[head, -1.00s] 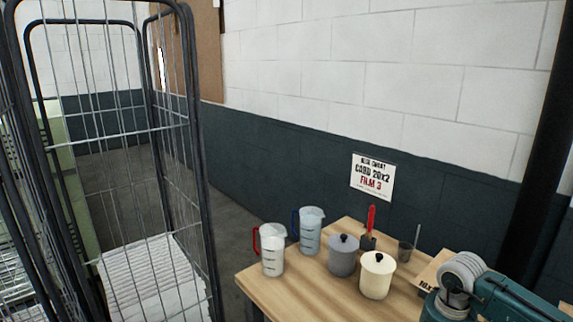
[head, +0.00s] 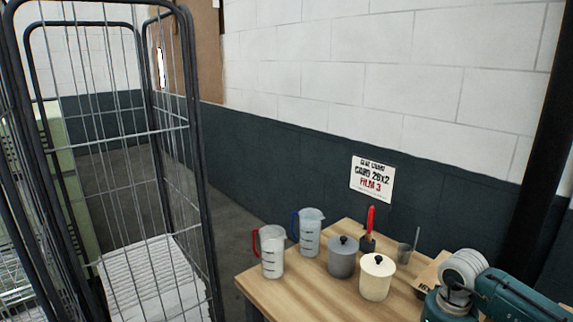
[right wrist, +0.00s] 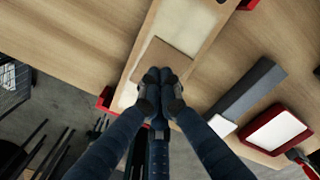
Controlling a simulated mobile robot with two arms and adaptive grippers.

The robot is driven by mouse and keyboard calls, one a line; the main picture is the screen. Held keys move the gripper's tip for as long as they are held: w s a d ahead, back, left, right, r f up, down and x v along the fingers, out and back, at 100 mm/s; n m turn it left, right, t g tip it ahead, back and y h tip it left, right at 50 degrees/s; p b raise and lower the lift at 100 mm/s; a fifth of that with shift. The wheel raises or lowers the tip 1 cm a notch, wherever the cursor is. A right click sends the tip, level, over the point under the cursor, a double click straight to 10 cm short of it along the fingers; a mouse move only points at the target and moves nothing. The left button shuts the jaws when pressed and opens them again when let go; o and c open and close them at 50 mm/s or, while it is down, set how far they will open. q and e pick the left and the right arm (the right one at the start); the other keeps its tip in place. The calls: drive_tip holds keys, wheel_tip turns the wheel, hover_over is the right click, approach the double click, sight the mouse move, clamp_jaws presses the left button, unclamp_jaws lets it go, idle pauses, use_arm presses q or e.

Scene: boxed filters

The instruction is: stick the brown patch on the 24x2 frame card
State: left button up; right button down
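In the right wrist view, a brown square patch (right wrist: 162,60) lies over a cream card strip in a wooden frame (right wrist: 221,17). The two fingers of my right gripper (right wrist: 159,76) are together over the patch's lower edge. Whether they pinch the patch or only rest at it cannot be told. My left gripper is in neither view.
On the table (head: 300,295) stand two measuring jugs (head: 272,252), a grey pot (head: 342,257) and a cream pot (head: 377,278). A wall sign (head: 372,180) hangs behind. A wire cage trolley (head: 120,150) is at left. A red-rimmed tray (right wrist: 275,131) and grey block (right wrist: 246,91) lie beside the frame.

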drive_tip(key=shift+r+p, duration=1.45)
drive_tip(key=shift+r, duration=1.25)
drive_tip(key=shift+a, duration=0.1)
